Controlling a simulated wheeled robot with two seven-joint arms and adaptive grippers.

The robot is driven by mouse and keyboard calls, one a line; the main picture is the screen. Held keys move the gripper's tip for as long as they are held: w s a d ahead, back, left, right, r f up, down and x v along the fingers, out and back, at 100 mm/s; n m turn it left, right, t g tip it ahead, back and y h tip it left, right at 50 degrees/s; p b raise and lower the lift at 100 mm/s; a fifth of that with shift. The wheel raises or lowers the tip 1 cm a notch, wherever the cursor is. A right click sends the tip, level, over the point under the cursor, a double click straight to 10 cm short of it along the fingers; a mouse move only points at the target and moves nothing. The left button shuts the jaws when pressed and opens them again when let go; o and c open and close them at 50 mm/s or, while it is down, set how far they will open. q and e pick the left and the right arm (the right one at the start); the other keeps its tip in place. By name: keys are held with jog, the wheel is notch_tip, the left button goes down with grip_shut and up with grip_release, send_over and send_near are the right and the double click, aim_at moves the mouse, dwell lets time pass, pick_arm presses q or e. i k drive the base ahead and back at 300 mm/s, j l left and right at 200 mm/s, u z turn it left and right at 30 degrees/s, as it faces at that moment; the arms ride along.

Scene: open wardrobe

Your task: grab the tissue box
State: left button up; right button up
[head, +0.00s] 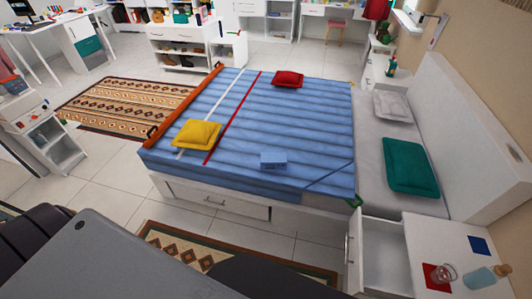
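A small blue box (273,161), which looks like the tissue box, lies on the blue bed cover (310,120) near the bed's front edge. Its colour is close to that of the cover, and details on it are too small to tell. Nothing touches it but the cover. Grey and dark parts of my own body fill the bottom left of the head view. Neither gripper's fingers show.
A yellow pillow (196,134) and a red pillow (288,79) lie on the cover; a teal pillow (410,165) lies near the headboard. A nightstand (425,238) with an open drawer (384,245) stands front right. A rug (205,247) lies before the bed.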

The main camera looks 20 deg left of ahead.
aim_at(269, 161)
jog(key=i+j+u, duration=0.2)
jog(key=i+j, duration=0.35)
jog(key=i+j+u, duration=0.15)
jog(key=i+j, duration=0.35)
jog(key=i, duration=0.2)
